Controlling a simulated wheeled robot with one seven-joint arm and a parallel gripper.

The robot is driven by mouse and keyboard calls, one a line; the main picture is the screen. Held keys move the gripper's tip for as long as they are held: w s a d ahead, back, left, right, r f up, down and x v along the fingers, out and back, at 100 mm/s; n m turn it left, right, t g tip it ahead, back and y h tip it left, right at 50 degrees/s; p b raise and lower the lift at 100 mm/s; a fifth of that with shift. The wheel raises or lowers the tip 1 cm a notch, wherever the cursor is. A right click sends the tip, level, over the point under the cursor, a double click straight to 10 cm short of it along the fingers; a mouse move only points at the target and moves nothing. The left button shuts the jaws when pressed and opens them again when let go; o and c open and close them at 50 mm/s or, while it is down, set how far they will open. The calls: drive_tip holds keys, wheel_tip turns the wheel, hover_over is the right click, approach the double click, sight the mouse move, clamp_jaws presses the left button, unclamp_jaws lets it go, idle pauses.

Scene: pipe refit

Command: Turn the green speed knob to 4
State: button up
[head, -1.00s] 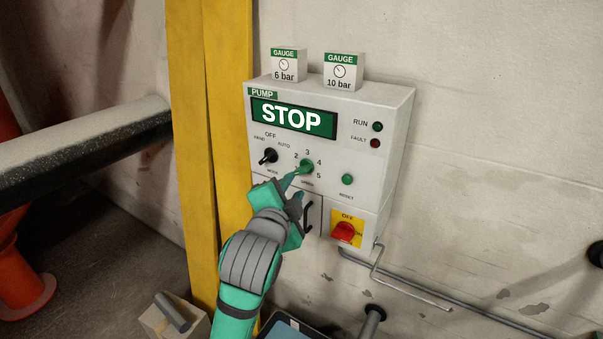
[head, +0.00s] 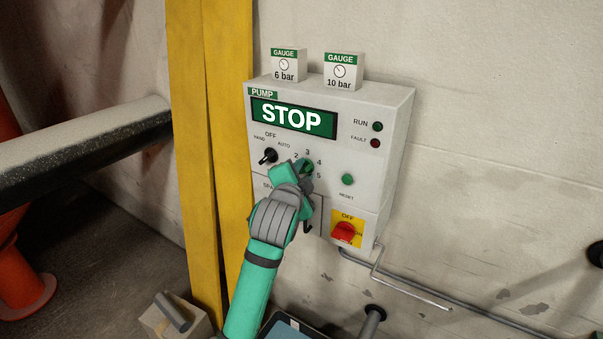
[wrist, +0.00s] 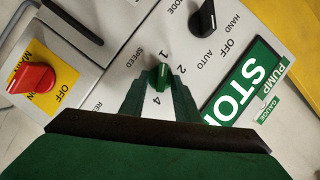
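The green speed knob (head: 308,165) is on the front of the white pump panel, partly covered by my gripper in the head view. In the wrist view the knob (wrist: 161,75) has its pointer toward the 1; the 2 and the 4 also show, the 3 cannot be made out. My gripper (head: 305,172) is at the knob. In the wrist view my gripper's fingers (wrist: 160,90) stand one on each side of the knob, close to it. They look slightly apart from it; contact cannot be told. The display (head: 293,117) reads STOP.
The black mode knob (head: 268,156) is left of the speed knob, the green reset button (head: 347,180) right. A red rotary switch (head: 346,232) on yellow is below right. Two gauge boxes (head: 288,66) (head: 342,72) stand on top. A yellow post (head: 205,150) is at the left.

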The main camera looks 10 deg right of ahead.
drive_tip(key=shift+a, duration=0.1)
clamp_jaws()
drive_tip(key=shift+w+a+r+n+g+h, duration=0.15)
drive_tip(key=shift+n+g+h, duration=0.25)
drive_tip(key=shift+n+g, duration=0.7)
drive_tip(key=shift+w+a+f+n+g+h, duration=0.1)
drive_tip(key=shift+n+g+h, duration=0.35)
drive_tip(key=shift+n, duration=1.25)
drive_tip(key=shift+w+a+r+n+g+h, duration=0.15)
drive_tip(key=shift+n+g+h, duration=0.2)
drive_tip(key=shift+n+g, duration=0.8)
drive_tip(key=shift+f+n+t, duration=0.1)
drive_tip(key=shift+n+t, duration=0.2)
drive_tip(key=shift+n, duration=0.05)
